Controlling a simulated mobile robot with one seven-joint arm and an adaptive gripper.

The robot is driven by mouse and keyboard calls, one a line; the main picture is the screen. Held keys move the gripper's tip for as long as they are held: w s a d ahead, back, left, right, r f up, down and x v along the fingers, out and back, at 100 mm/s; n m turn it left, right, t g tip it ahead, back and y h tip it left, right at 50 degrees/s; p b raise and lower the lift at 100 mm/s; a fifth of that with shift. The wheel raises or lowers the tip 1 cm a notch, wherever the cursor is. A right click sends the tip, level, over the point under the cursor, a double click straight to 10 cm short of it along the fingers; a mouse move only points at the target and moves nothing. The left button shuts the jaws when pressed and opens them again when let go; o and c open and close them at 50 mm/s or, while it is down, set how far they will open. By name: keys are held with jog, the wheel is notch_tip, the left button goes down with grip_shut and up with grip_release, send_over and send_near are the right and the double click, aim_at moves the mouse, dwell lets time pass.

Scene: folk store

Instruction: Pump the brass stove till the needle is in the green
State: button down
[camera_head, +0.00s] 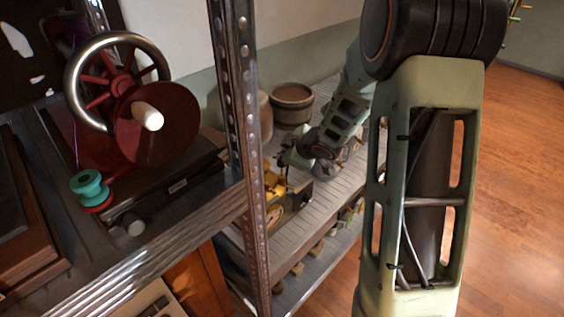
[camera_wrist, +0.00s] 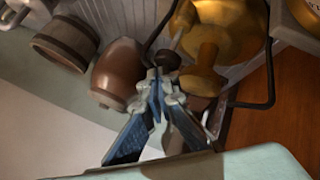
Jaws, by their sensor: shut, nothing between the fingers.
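The brass stove (camera_wrist: 212,50) fills the upper right of the wrist view, with a rounded gold body and a dark wire frame around it. A dark round knob (camera_wrist: 167,60) on a thin rod sits at its side. My gripper (camera_wrist: 158,84) is shut and empty, its tips right by the knob; I cannot tell whether they touch it. In the head view the stove (camera_head: 273,182) is small and partly hidden on the middle shelf, with my gripper (camera_head: 287,160) beside it. No needle or green band can be made out.
A wooden tub (camera_head: 291,103) and a brown pot (camera_wrist: 117,72) stand behind the stove. A metal post (camera_head: 245,150) rises in front of the shelf. A red-wheeled machine (camera_head: 150,125) stands at left. Open wooden floor (camera_head: 520,190) lies at right.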

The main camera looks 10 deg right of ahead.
jog(key=shift+s+f+b, duration=0.45)
jog(key=shift+f, duration=0.35)
jog(key=shift+s+a+f+b, duration=0.1)
jog(key=shift+s+f+b, duration=0.15)
jog(key=shift+f+b, duration=0.4)
jog(key=shift+s+f+b, duration=0.2)
jog(key=shift+f+b, duration=0.25)
jog(key=shift+b, duration=0.25)
dwell(1.0)
dwell(0.5)
jog(key=shift+w+a+r+p, duration=0.1)
jog(key=shift+w+r+p, duration=0.25)
jog(key=shift+r+p, duration=0.55)
jog(key=shift+f, duration=0.15)
jog(key=r+p, duration=0.2)
jog(key=w+r+p, duration=0.1)
jog(key=r+p, duration=0.1)
jog(key=p, duration=0.1)
jog(key=shift+w+a+r, duration=0.1)
jog(key=shift+w+r, duration=0.05)
jog(key=shift+r+p, duration=0.35)
jog(key=shift+r, duration=0.05)
jog(key=shift+d, duration=0.2)
